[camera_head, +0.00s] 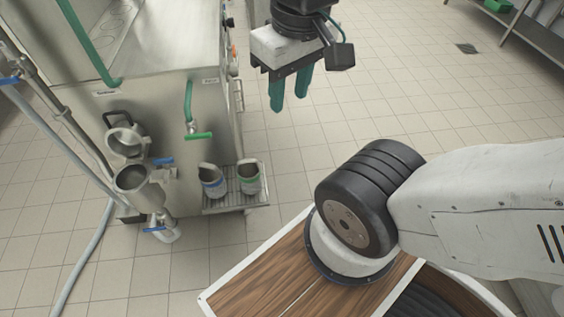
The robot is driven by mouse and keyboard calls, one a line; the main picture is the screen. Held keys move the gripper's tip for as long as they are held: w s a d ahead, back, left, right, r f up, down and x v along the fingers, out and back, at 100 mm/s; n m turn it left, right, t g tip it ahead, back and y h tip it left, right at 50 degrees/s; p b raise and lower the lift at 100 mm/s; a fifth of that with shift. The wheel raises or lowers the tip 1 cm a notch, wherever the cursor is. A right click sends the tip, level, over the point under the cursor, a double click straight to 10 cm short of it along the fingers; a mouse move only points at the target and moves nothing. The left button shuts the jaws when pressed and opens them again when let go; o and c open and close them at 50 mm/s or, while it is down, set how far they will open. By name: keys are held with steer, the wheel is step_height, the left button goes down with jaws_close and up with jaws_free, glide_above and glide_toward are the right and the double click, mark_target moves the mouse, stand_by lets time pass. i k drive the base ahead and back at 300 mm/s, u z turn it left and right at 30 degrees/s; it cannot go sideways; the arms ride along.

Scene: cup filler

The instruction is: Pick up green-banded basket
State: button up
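The green-banded basket (249,184) is a small metal cup with a green band round it. It stands at the right side of a slatted metal shelf (222,203) on the front of the steel machine. My gripper (289,100) is at the top middle, with two green fingers pointing down. There is a gap between the fingers and nothing shows between them. It hangs apart from the basket, above and to the right of it in the picture.
A blue-banded basket (213,187) stands close on the left of the green one. The steel machine (150,90) has a green-handled tap (198,135) above the shelf and metal funnels at left. A grey hose (85,255) lies on the floor.

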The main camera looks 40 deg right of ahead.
mark_target(248, 170)
steer(key=z, duration=0.55)
steer(key=k, duration=0.95)
steer(key=u, duration=1.15)
steer(key=i, duration=0.5)
